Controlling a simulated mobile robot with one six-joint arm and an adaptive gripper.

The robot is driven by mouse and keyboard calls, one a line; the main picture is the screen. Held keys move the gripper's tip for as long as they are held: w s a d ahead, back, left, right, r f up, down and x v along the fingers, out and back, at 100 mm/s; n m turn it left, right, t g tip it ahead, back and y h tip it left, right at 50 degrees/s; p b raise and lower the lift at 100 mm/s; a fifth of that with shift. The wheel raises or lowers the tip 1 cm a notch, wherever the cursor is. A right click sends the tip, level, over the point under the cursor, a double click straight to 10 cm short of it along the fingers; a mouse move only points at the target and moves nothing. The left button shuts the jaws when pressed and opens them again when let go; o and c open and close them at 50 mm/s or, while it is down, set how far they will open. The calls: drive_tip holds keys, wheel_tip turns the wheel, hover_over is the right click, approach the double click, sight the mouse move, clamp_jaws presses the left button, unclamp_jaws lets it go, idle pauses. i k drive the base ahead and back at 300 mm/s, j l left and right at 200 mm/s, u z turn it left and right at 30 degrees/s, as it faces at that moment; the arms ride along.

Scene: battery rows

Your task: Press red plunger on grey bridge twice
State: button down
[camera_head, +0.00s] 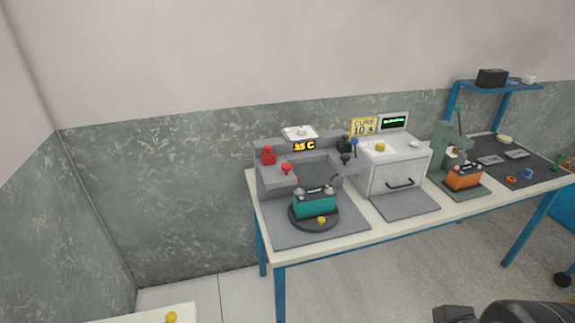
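The grey bridge (275,181) stands on the table behind and over a teal battery (314,204). Two red parts show at its left side: a red block with a knob (268,155) on top of the left end, and a round red knob on a stem (286,168) in front of it, above the battery's left side. I cannot tell for sure which one is the red plunger. Nothing touches either part. A dark part of my arm shows at the bottom right, far from the bridge. My gripper's fingers do not show.
The battery sits on a dark round turntable (296,222) with a yellow knob. A white oven-like box (385,176), a green press (449,143) and an orange battery (463,178) stand further right.

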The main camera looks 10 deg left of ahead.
sight(286, 167)
drive_tip(key=i+j+z, duration=0.1)
drive_tip(key=i+j, duration=0.25)
drive_tip(key=i+j+z, duration=0.1)
drive_tip(key=i+j, duration=0.2)
drive_tip(key=i+j+z, duration=0.1)
drive_tip(key=i+j, duration=0.2)
drive_tip(key=j, duration=0.25)
